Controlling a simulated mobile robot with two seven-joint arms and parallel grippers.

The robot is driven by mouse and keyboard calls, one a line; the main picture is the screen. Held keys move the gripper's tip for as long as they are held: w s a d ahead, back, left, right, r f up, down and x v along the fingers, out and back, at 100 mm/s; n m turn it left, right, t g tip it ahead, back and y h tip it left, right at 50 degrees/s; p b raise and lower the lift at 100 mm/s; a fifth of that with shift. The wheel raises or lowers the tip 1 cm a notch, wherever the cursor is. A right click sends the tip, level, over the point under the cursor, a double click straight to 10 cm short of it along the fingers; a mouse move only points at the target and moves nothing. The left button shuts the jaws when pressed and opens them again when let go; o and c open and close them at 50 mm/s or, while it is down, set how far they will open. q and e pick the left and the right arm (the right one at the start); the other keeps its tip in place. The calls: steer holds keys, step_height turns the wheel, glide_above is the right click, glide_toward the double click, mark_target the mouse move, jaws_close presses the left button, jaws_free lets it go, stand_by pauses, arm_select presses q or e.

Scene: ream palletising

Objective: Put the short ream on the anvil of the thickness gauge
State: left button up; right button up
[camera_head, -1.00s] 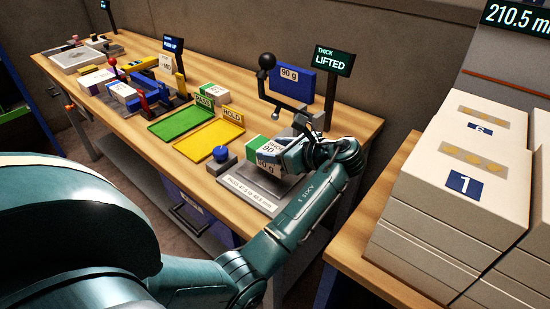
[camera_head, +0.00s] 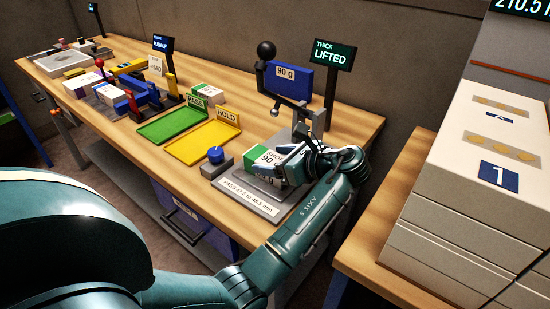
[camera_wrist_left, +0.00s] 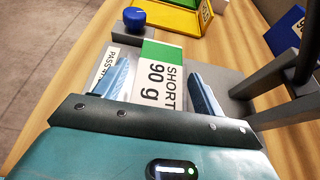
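The short ream (camera_head: 268,157), white with a green end and a "SHORT 90 g" label, is over the anvil plate of the thickness gauge (camera_head: 247,197). I cannot tell whether it rests on the plate. In the left wrist view the ream (camera_wrist_left: 163,80) lies between the two blue fingers (camera_wrist_left: 160,88). The gauge's raised arm with a black ball (camera_head: 266,50) is behind the ream, and its display (camera_head: 334,56) reads "THICK LIFTED". My right gripper is not in view.
A blue knob box (camera_head: 216,160) stands left of the gauge plate. Green PASS (camera_head: 168,126) and yellow HOLD (camera_head: 203,141) trays lie farther left. A blue 90 g block (camera_head: 287,82) stands behind. Large paper stacks (camera_head: 450,200) are at the right.

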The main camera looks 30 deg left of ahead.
arm_select(q)
steer(key=shift+o, duration=0.3)
steer(key=shift+r, duration=0.1)
steer(key=shift+d+r+p, duration=0.6)
steer(key=shift+d+p, duration=0.15)
steer(key=shift+p, duration=0.25)
steer(key=p+v, duration=0.4)
steer(key=shift+s+d+r, duration=0.1)
steer(key=shift+d, duration=0.2)
steer(key=shift+d+r, duration=0.1)
steer(key=shift+d, duration=0.5)
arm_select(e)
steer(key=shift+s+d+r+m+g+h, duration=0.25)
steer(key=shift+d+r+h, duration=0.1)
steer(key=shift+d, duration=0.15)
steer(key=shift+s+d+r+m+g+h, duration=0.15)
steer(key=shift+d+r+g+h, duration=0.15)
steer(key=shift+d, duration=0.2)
